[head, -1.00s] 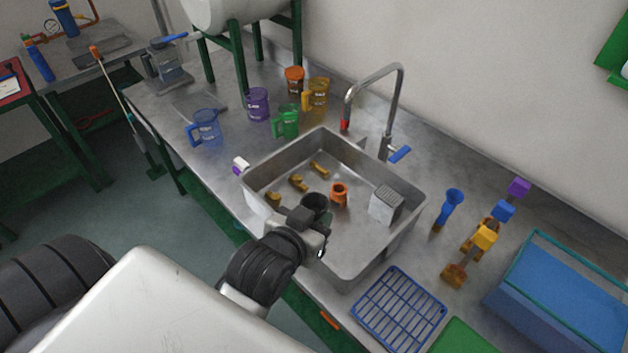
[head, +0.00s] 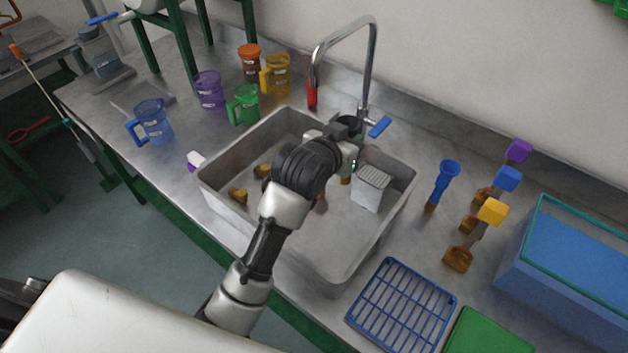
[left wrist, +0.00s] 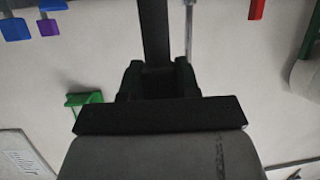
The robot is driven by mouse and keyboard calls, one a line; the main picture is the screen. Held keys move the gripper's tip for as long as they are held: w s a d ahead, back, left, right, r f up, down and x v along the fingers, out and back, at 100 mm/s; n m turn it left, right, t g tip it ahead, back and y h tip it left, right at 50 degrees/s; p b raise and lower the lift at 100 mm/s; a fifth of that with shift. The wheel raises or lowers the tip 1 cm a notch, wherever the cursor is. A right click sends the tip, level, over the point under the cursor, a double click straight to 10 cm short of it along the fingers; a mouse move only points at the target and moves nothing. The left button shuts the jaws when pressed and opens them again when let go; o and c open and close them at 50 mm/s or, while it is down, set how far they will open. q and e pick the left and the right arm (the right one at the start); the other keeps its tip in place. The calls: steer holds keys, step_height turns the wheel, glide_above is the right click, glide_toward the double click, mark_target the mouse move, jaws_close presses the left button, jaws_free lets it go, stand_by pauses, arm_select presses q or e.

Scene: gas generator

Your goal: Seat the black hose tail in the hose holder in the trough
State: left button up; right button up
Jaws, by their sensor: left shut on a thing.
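My left gripper (head: 345,128) is over the far part of the metal trough (head: 214,194), near the tap. It also shows in the left wrist view (left wrist: 158,80), where its black fingers are close about a dark strip (left wrist: 155,28). I take this strip for the black hose tail; its ends are hidden. In the trough, a grey ribbed block (head: 370,187) stands at the right. An orange fitting (head: 320,202), possibly the hose holder, is mostly hidden behind my arm.
The tap (head: 372,70), with a blue lever (head: 380,127), stands close behind the gripper. Brass pieces (head: 238,195) lie in the trough's left. Coloured mugs (head: 208,90) stand behind left.

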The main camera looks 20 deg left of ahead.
arm_select(q)
steer(key=w+d+r+m, duration=0.1)
steer(key=w+d+r, duration=0.1)
steer(key=w+d, duration=0.15)
steer(key=a+f+h+p, duration=0.1)
steer(key=a+f+p, duration=0.2)
steer(key=a+f, duration=0.7)
steer(key=shift+w+a+f, duration=0.15)
steer(key=shift+w+a, duration=0.1)
steer(key=shift+a, duration=0.35)
steer(key=o, duration=1)
steer(key=shift+f, duration=0.1)
steer(key=shift+c, duration=0.2)
steer(key=shift+s, duration=0.1)
